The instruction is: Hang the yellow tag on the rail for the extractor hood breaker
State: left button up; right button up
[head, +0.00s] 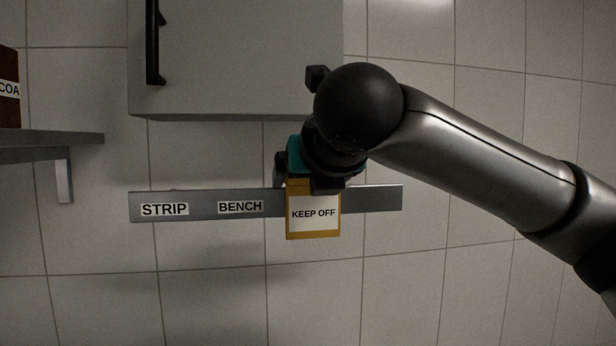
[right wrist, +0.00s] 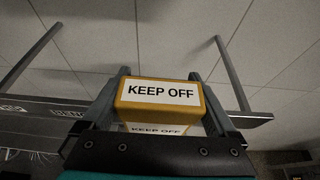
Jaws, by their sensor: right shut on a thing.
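The yellow tag (head: 313,233) carries a white "KEEP OFF" label and hangs upright in front of the grey rail (head: 375,199) in the head view. My right gripper (head: 313,184) is shut on its upper part. In the right wrist view the tag (right wrist: 160,112) sits between the two fingers. The rail has a "STRIP" label (head: 164,209) and a "BENCH" label (head: 241,206) to the left of the tag. The tag and gripper hide the stretch beyond "BENCH". I cannot tell whether the tag touches the rail. My left gripper is not in view.
A grey cabinet (head: 225,55) with a black handle (head: 153,45) is above the rail. A shelf (head: 60,139) with a bracket and a brown box (head: 8,88) is at the left. The tiled wall below the rail is clear.

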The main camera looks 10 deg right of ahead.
jog(key=shift+f, duration=0.3)
jog(key=o, duration=0.8)
jog(key=shift+c, duration=0.2)
jog(key=shift+s, duration=0.1)
jog(key=b+v, duration=0.1)
jog(key=v, duration=1.4)
jog(key=shift+r, duration=0.2)
